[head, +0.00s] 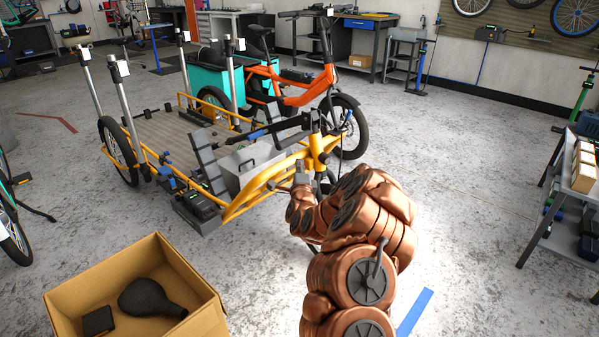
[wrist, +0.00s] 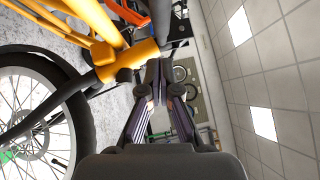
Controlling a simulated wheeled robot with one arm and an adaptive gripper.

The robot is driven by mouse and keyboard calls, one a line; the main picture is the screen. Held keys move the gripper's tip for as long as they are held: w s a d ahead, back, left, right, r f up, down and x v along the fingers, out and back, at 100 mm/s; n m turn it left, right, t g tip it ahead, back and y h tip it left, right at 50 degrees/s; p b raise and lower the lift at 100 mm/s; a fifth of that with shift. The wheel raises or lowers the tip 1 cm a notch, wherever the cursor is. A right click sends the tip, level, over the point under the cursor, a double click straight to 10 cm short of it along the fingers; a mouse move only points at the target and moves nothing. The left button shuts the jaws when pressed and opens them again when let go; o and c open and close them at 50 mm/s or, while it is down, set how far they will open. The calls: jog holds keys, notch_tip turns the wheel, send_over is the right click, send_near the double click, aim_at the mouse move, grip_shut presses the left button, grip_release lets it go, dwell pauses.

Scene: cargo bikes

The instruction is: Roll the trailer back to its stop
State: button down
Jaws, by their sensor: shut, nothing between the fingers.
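The yellow-framed flatbed (head: 240,205), apparently the trailer, stands left of centre in the head view. It has a grey deck (head: 160,135), upright posts and a dark wheel (head: 118,150) at the left. Its front tube (head: 318,150) also shows yellow in the wrist view (wrist: 125,62). My gripper (head: 302,178) is beside this front end, partly hidden by my arm. In the wrist view my gripper's fingers (wrist: 163,84) are shut and empty, close to the yellow tube; contact cannot be told. I cannot make out a stop.
An orange cargo bike (head: 290,80) with teal boxes stands close behind the flatbed. An open cardboard box (head: 205,300) lies at the front left. A workbench (head: 585,185) stands at the right edge.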

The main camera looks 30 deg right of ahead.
jog(key=w+d+r, duration=0.1)
jog(key=w, duration=0.6)
jog(key=shift+w+r+b, duration=0.25)
jog(key=shift+w+b, duration=0.1)
jog(key=shift+b, duration=0.1)
jog(key=shift+w+d+f, duration=0.1)
dwell(0.3)
